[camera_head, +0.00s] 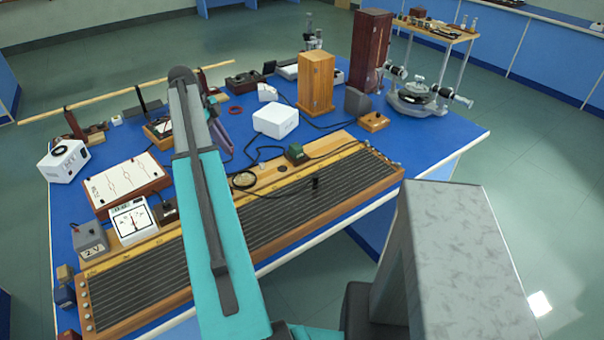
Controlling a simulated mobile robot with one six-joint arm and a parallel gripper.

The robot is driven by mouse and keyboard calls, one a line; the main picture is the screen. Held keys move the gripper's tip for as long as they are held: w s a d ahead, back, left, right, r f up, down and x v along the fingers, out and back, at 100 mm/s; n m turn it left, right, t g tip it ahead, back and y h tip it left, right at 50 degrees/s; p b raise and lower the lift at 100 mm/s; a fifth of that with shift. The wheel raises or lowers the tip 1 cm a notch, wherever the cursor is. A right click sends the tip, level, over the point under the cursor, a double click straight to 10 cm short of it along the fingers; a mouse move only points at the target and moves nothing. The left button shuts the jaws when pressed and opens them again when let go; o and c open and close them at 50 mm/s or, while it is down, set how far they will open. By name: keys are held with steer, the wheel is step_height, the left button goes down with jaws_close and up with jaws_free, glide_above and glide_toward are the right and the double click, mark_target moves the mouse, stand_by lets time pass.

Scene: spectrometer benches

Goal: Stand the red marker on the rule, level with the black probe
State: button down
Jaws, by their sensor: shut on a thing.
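The black probe (316,183) stands upright on the long wired board, towards its right part, with a thin dark cable running to it. The rule appears to be the yellow strip (338,154) along the board's back edge; my arm covers part of it. I cannot make out the red marker. My gripper does not show; my raised teal and grey arm crosses the left middle of the view and may hide it.
The wired board (352,207) lies along the blue bench's (427,126) front edge. Behind it are a white box (276,121), a small green block (295,153), a meter (132,221) and a wooden cabinet (316,82).

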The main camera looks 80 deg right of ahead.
steer(key=s+d+m+t+y, duration=0.1)
steer(key=s+m, duration=0.4)
steer(key=s, duration=0.6)
steer(key=s+d+f+m+y, duration=0.1)
steer(key=s+d+m, duration=0.4)
steer(key=s, duration=0.7)
steer(key=shift+s+d+f+t+y, duration=0.15)
steer(key=shift+s+d+t+y, duration=0.2)
steer(key=shift+y, duration=0.55)
steer(key=shift+w+f+p, duration=0.1)
steer(key=shift+f+p, duration=0.05)
steer(key=shift+p, duration=0.15)
steer(key=shift+f+p, duration=0.9)
steer(key=shift+f, duration=2.1)
steer(key=shift+f+p, duration=0.65)
steer(key=shift+f, duration=1.2)
steer(key=shift+f, duration=0.1)
